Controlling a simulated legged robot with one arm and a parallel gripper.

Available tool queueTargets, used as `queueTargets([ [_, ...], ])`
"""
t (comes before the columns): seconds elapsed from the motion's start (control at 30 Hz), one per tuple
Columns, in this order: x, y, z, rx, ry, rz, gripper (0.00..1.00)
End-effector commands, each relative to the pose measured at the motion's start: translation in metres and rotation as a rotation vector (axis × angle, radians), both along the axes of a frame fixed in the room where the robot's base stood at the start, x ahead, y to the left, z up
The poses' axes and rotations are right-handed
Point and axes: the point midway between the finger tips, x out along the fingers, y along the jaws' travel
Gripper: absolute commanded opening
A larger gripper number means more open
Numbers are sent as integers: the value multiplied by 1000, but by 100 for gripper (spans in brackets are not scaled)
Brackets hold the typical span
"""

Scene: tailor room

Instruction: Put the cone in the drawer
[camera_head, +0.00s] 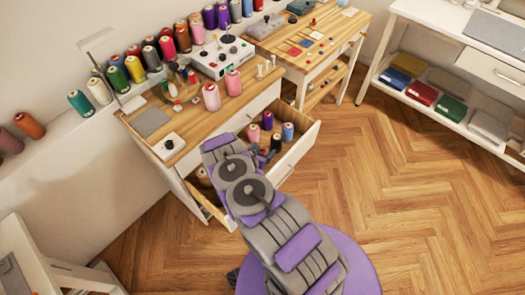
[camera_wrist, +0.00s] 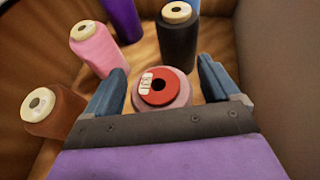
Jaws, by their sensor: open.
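A pink cone with a red top and a small white label (camera_wrist: 165,88) stands between the fingers of my gripper (camera_wrist: 163,90) in the wrist view. The fingers are open, one on either side, with a gap to the cone. Its base is hidden. The open drawer (camera_head: 304,146) is under the wooden worktop in the head view, and my gripper reaches into it, mostly hidden by my arm. The wrist view shows the drawer's brown inside (camera_wrist: 50,70).
Around the gripper stand a pink cone (camera_wrist: 97,48), a black cone (camera_wrist: 178,40), a purple cone (camera_wrist: 122,20) and a brown cone (camera_wrist: 58,112). Two pink cones (camera_head: 211,97) (camera_head: 233,83) stand on the worktop (camera_head: 185,125). The floor at right is clear.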

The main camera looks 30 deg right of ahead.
Motion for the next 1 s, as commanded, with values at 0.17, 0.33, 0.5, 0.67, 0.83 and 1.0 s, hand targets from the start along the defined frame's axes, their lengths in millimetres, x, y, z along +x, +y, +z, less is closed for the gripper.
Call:
queueTargets([
  [0.17,-5,8,6,1,2,1,89],
  [0.33,-21,34,20,5,2,2,89],
  [0.5,-40,61,34,0,3,5,89],
  [0.67,-53,80,42,0,1,4,89],
  [0.83,-61,90,48,0,0,0,89],
  [1.0,-56,85,71,-4,-33,-48,89],
])
